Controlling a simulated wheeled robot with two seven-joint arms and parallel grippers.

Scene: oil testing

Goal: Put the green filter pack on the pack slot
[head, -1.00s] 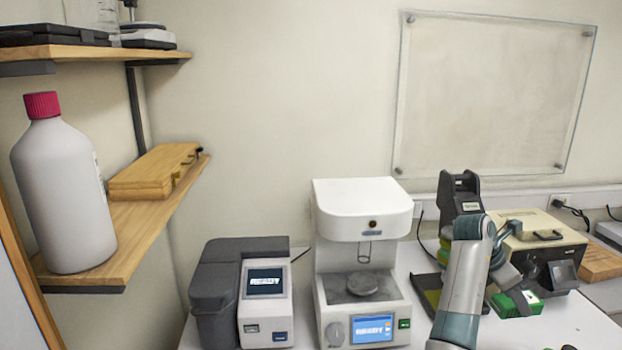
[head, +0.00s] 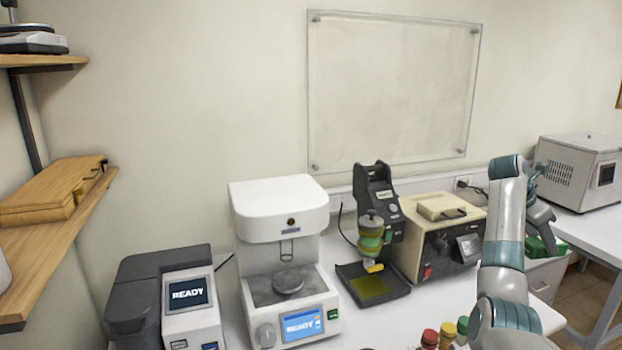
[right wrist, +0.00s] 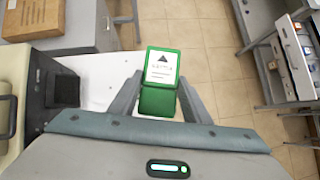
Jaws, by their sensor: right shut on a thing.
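The green filter pack (right wrist: 160,68) has a white label with a dark triangle. It sits between the fingers of my right gripper (right wrist: 160,92), which is shut on it. In the head view the pack (head: 545,246) shows partly behind my right arm, at the right end of the white bench. In the right wrist view it is over the bench edge, with floor tiles beyond it. I cannot tell which thing in view is the pack slot. My left gripper is not in view.
A beige instrument (head: 432,232) stands left of my right arm, with a black stand and tray (head: 373,287) beside it. Capped bottles (head: 447,334) stand at the front. A grey oven (head: 580,172) sits on another table (head: 590,225) at right. A rack with items (right wrist: 303,50) is at right in the wrist view.

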